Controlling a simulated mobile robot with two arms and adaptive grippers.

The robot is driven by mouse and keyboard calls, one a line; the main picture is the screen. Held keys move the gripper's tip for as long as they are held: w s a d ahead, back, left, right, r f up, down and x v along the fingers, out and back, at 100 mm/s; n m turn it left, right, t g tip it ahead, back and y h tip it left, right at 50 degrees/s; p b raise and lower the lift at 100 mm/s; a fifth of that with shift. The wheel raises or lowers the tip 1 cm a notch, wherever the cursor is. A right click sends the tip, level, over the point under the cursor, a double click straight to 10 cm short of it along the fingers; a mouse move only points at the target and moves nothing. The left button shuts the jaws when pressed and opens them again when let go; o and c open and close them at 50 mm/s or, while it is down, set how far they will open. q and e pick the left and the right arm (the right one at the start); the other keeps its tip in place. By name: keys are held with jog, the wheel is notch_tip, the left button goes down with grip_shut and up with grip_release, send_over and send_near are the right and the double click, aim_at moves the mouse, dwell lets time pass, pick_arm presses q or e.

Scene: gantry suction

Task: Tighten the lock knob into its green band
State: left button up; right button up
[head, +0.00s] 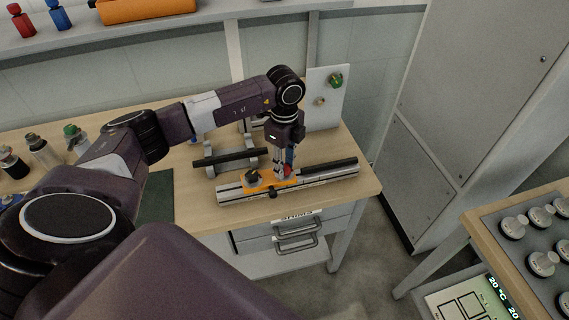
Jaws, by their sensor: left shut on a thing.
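My left gripper (284,163) points down over the rail fixture (232,194) on the bench. Its fingers are shut on a small red knob (289,171), apparently the lock knob, on the orange carriage (263,184). The fingers partly hide this knob. A black knob (252,175) sits at the left of the carriage, and another small black knob (272,194) is on its front side. I cannot make out a green band at this size. My right gripper is not in view.
A grey stand with a black bar (229,158) is behind the rail. A white upright panel (323,113) with a green knob (336,81) stands at the bench's back right. Bottles (40,150) stand at the left. The bench's front edge is close to the rail.

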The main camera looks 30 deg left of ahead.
pick_arm(q)
jog(key=m+b, duration=0.2)
jog(key=m, duration=0.1)
jog(key=shift+f+m+b, duration=0.1)
jog(key=shift+m+b, duration=0.2)
jog(key=shift+b, duration=0.05)
jog(key=m+b, duration=0.2)
jog(key=m, duration=0.1)
jog(key=shift+m, duration=0.3)
jog(key=shift+m+b, duration=0.5)
jog(key=shift+m, duration=0.3)
jog(key=o, duration=1.1)
jog(key=shift+o, duration=0.2)
jog(key=shift+r, duration=0.2)
